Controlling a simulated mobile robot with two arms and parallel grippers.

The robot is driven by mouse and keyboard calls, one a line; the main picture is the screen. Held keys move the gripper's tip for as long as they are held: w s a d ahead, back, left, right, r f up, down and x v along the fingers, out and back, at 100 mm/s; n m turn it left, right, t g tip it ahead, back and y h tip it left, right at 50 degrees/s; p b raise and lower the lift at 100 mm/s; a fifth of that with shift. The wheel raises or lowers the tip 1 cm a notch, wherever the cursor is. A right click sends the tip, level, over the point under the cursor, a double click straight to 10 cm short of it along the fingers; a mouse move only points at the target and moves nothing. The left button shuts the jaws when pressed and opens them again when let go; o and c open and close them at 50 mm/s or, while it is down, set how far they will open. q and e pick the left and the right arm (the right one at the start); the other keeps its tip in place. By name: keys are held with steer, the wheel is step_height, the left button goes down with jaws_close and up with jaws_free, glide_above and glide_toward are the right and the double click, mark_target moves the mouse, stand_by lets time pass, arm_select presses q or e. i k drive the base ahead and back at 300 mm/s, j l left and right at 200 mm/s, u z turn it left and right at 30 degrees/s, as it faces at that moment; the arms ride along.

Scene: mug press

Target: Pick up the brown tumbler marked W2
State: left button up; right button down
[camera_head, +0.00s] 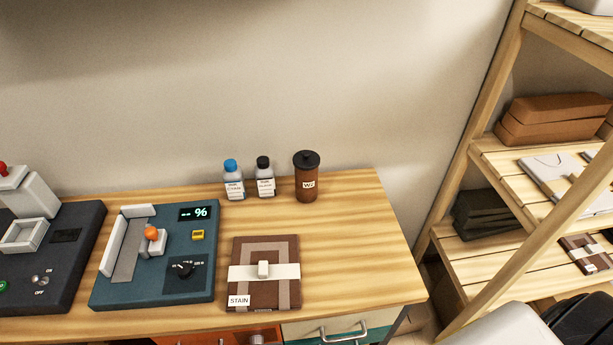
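The brown tumbler marked W2 (307,187) stands upright near the back right of the wooden table, in the head view. It has a black lid with a knob, and a small pale label on its front. Nothing touches it. Neither of my grippers shows in this view.
Two small bottles, one blue-capped (233,181) and one black-capped (265,179), stand left of the tumbler. A brown STAIN board (240,272) lies in front. Two dark devices (205,277) (62,285) sit at left. A wooden shelf (480,200) stands at right. The table's right end is clear.

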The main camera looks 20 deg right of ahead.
mark_target(305, 182)
steer(key=i+j+z, duration=0.15)
steer(key=j, duration=0.6)
steer(key=j+z, duration=0.1)
steer(key=j, duration=0.7)
